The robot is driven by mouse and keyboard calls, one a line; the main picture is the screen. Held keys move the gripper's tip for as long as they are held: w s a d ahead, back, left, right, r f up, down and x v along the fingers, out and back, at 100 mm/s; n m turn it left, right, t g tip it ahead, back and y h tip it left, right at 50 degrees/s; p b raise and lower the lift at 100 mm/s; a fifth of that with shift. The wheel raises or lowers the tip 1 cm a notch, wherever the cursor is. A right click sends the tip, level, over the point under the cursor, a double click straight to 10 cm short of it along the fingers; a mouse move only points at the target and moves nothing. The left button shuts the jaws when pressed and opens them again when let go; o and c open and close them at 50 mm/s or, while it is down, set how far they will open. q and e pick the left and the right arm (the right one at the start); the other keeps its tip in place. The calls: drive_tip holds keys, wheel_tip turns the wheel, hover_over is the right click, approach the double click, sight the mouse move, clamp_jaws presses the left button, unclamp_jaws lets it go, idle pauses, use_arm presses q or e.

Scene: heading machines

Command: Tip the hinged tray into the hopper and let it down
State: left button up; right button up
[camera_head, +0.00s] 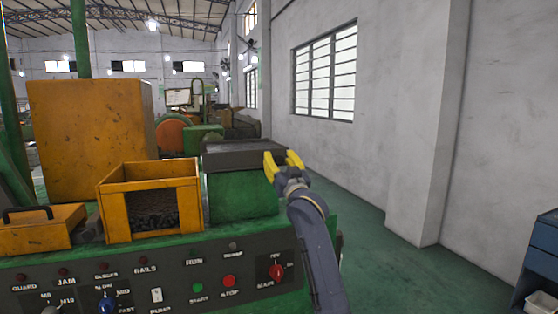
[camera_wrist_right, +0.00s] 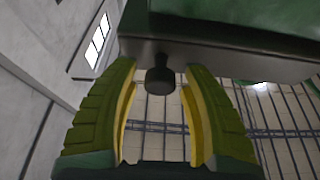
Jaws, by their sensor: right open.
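The hinged tray (camera_head: 244,154) is a dark grey, shallow slab-like box lying level on a green block (camera_head: 242,194). The hopper (camera_head: 117,220) is an orange open box to its left, with dark small pieces (camera_head: 153,213) inside. My right gripper (camera_head: 282,160) has yellow fingers and is at the tray's right end. In the right wrist view, a black knob (camera_wrist_right: 160,80) on the tray's edge (camera_wrist_right: 225,58) sits between the open fingers, with gaps on both sides. The tray's hinge and contents cannot be made out. My left gripper is not in view.
A tall orange housing (camera_head: 88,125) stands behind the hopper. An orange cover with a black handle (camera_head: 40,228) is at the left. The control panel (camera_head: 150,270) runs along the front. A blue cabinet (camera_head: 543,255) stands far right, with open floor between.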

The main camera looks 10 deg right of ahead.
clamp_jaws()
drive_tip(key=shift+r, duration=0.15)
drive_tip(key=shift+r+n, duration=0.4)
drive_tip(key=shift+r, duration=0.15)
drive_tip(key=a+r+n+g+y, duration=0.1)
drive_tip(key=a+r+n+y, duration=0.2)
drive_tip(key=a+r+n, duration=0.2)
drive_tip(key=s+a+r+n+g+y, duration=0.1)
drive_tip(key=a+r+n, duration=0.4)
drive_tip(key=r, duration=0.5)
drive_tip(key=shift+n+g+y, duration=0.5)
drive_tip(key=shift+n+y, duration=0.4)
drive_tip(key=shift+n, duration=0.4)
drive_tip(key=shift+a, duration=0.15)
drive_tip(key=shift+f, duration=0.1)
